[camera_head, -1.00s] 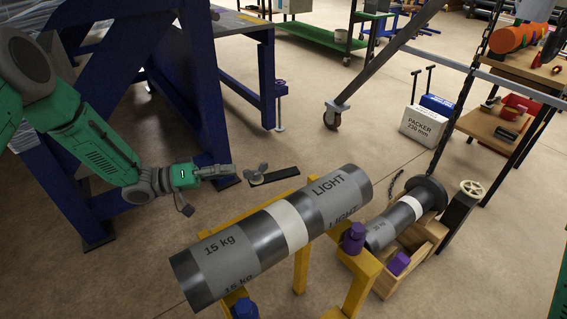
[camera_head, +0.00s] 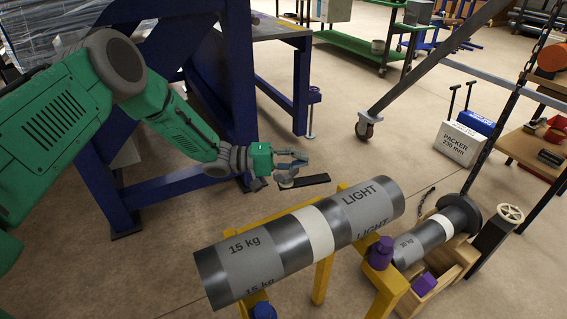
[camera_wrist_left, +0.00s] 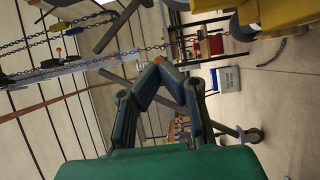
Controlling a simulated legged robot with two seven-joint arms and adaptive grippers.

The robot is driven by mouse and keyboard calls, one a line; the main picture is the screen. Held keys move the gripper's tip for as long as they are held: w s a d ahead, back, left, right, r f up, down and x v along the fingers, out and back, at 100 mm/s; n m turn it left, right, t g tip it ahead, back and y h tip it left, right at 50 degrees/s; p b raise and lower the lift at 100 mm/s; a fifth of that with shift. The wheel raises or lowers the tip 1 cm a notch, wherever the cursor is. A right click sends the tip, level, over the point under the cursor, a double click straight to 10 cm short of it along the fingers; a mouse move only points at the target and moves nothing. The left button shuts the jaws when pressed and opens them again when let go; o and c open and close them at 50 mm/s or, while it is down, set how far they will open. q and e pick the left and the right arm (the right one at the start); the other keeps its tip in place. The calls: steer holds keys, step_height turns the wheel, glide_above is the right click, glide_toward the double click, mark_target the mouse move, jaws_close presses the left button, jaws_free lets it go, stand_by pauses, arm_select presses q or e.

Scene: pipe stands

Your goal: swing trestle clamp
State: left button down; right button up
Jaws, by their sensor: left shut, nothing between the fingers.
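A grey pipe marked "15 kg" and "LIGHT" (camera_head: 265,255) lies across a yellow trestle (camera_head: 324,277). A flat black bar (camera_head: 314,180) with a grey knob-like end shows just beyond the pipe; it looks like the clamp, but I cannot tell how it joins the trestle. My left gripper (camera_head: 303,160) is just above the knob end and partly covers it; I cannot tell whether they touch. Its fingers are shut and empty. In the left wrist view the dark fingers (camera_wrist_left: 163,75) meet near the middle, with nothing between them. My right gripper is not in view.
A blue steel frame (camera_head: 236,75) stands close behind my left arm. Purple (camera_head: 380,253) and blue (camera_head: 263,311) knobs sit on the trestle. A second pipe (camera_head: 428,238) rests on a wooden crate at right. A packer box (camera_head: 459,143) stands on open floor.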

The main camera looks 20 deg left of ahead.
mark_target(304, 181)
arm_select(q)
steer(key=d, duration=0.1)
steer(key=s+d, duration=0.1)
steer(key=d, duration=0.1)
steer(key=s+d, duration=0.1)
steer(key=shift+d+b, duration=0.3)
steer(key=shift+d, duration=0.05)
steer(key=shift+s, duration=0.1)
